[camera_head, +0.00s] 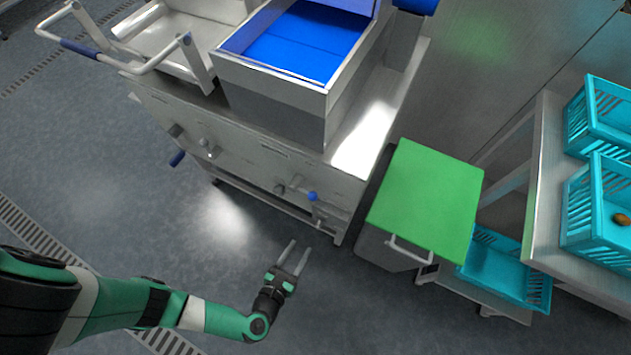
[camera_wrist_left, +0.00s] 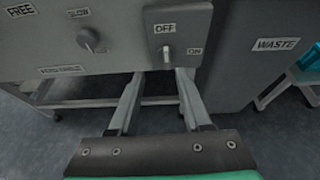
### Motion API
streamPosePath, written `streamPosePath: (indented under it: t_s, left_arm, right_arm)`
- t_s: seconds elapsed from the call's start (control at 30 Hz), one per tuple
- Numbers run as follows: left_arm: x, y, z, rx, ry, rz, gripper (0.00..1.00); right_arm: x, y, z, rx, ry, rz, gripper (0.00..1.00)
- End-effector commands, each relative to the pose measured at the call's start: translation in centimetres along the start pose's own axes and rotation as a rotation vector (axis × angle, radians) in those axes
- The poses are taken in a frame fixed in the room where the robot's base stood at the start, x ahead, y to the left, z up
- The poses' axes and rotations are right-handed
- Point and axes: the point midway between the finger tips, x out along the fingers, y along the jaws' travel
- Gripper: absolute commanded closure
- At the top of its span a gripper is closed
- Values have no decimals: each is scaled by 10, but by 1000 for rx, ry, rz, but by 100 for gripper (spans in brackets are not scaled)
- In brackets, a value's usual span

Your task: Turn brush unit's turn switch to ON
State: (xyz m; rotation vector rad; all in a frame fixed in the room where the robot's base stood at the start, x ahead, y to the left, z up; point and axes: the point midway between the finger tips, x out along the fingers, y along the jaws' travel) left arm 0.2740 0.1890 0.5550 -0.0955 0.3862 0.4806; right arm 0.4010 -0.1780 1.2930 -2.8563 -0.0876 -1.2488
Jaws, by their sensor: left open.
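The brush unit (camera_head: 255,150) is a grey metal machine at the top middle of the head view. Its turn switch (camera_wrist_left: 166,51) is a small light lever on a dark plate in the left wrist view, with an OFF label (camera_wrist_left: 165,28) above it and an ON label (camera_wrist_left: 195,51) to its right. The lever points up toward OFF. My left gripper (camera_head: 294,258) is open and empty, in front of the panel. In the left wrist view its fingers (camera_wrist_left: 160,95) reach toward the panel just below the switch, apart from the lever. My right gripper is not in view.
A round knob (camera_wrist_left: 88,39) with a SLOW label sits left of the switch. A green-lidded bin (camera_head: 427,190) stands right of the unit, with turquoise crates (camera_head: 510,268) further right. The floor (camera_head: 130,210) before the unit is clear.

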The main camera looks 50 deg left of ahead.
Motion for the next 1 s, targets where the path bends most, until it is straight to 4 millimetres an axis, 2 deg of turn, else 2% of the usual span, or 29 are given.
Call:
streamPosePath:
  t_s: [0.03,0.07,0.27,0.43,0.57,0.8,1.0]
  left_arm:
    - [4,-2,-17,10,0,-14,51]
    - [4,-3,-18,13,0,-19,51]
    - [3,-6,-15,13,-1,-26,51]
    - [15,-5,-17,10,0,-21,51]
    - [35,-5,-18,8,-2,-18,51]
    - [84,-7,-19,7,-2,-19,51]
    - [113,-8,-17,10,-2,-23,51]
  right_arm:
    - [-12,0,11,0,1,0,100]
    - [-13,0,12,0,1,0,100]
    - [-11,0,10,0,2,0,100]
    - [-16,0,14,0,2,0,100]
    - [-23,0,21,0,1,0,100]
    - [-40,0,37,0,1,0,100]
    - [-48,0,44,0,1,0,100]
